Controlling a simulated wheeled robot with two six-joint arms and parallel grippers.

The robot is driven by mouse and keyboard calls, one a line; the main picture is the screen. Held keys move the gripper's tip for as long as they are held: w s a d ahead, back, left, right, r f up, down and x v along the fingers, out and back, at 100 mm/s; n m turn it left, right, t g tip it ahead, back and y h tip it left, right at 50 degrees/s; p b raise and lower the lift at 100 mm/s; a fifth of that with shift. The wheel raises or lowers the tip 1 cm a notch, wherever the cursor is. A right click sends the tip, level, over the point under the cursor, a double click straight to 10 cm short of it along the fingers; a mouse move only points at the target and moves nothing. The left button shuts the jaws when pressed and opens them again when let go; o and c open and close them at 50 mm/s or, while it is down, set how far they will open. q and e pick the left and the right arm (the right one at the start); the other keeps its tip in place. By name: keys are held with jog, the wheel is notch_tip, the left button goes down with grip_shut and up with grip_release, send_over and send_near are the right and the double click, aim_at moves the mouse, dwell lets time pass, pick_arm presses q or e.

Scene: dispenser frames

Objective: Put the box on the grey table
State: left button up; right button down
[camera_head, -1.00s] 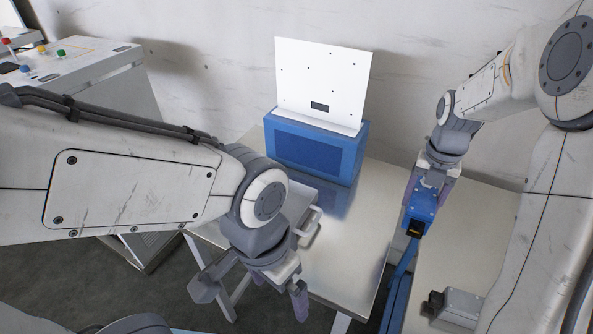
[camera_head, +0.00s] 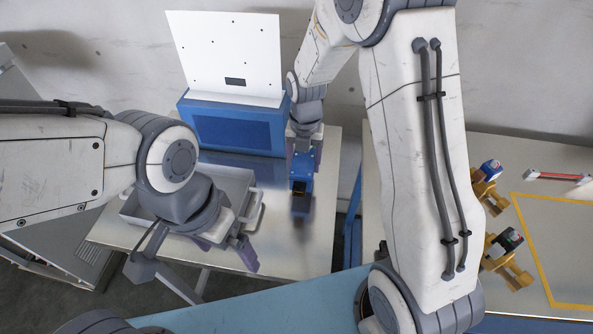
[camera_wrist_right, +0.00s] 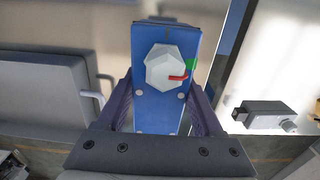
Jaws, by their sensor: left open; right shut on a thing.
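The box (camera_head: 302,167) is small and blue, with a dark opening at its lower end in the head view. In the right wrist view the box (camera_wrist_right: 150,42) shows a white hexagonal knob with a red lever. My right gripper (camera_wrist_right: 165,108) is shut on it, one finger on each side. The box is over the right part of the grey metal table (camera_head: 315,235); a dark reflection shows below it, and I cannot tell whether it touches. My left gripper (camera_head: 228,246) is open and empty at the table's front edge, beside the tray.
A metal tray (camera_head: 238,184) with handles lies on the table's left part. A blue dispenser (camera_head: 235,129) with a white panel (camera_head: 228,50) stands behind. A second table at right holds yellow fixtures (camera_head: 508,262) and a yellow-outlined area. The grey table's front right is clear.

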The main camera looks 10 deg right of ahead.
jog(key=shift+a+f, duration=0.45)
jog(key=shift+a, duration=0.35)
notch_tip(320, 180, down, 3)
jog(key=shift+f+p, duration=0.1)
jog(key=shift+p, duration=0.45)
jog(key=shift+f, duration=0.35)
jog(key=shift+f, duration=0.15)
jog(key=shift+c, duration=0.2)
grip_release()
